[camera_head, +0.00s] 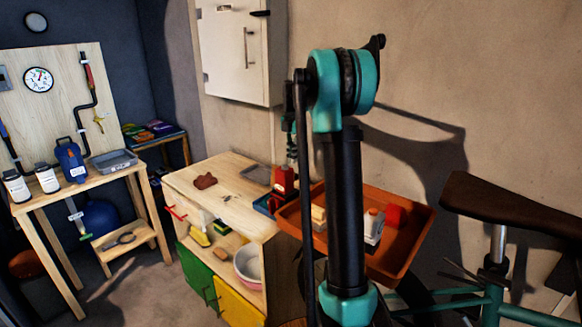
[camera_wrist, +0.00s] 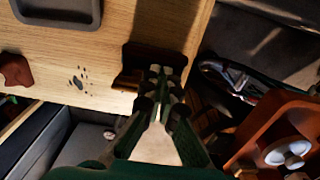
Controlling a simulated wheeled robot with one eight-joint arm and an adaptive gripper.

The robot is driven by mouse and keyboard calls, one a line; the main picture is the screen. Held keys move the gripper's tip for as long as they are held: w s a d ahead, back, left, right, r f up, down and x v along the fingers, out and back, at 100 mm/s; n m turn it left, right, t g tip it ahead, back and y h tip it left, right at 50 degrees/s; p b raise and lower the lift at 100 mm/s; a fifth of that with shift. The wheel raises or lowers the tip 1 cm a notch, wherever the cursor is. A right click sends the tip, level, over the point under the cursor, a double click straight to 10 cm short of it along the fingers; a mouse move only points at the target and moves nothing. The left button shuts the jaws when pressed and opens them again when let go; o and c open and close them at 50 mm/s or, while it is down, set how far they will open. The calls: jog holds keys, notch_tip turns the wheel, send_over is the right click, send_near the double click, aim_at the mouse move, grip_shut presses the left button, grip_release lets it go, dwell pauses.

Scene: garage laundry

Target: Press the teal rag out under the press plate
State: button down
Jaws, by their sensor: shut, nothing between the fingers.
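I cannot make out a teal rag in either view. A red upright piece (camera_head: 283,181), possibly the press, stands at the right end of the wooden bench top (camera_head: 225,182), partly behind my arm. I cannot make out a press plate on it. My gripper (camera_wrist: 160,72) is shut and empty. In the wrist view its tips are at a dark brown piece (camera_wrist: 133,80) in shadow at the bench edge; I cannot tell whether they touch.
A dark red lump (camera_head: 205,181) and dark specks (camera_wrist: 80,80) lie on the bench. A grey tray (camera_wrist: 60,10) is at its back. An orange tray (camera_head: 405,255) with several items stands to the right, beside a bicycle (camera_head: 495,250). A tool table (camera_head: 90,178) is at left.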

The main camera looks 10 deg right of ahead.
notch_tip(320, 180, up, 8)
jog(key=shift+s+a+f, duration=0.15)
jog(key=shift+a, duration=0.15)
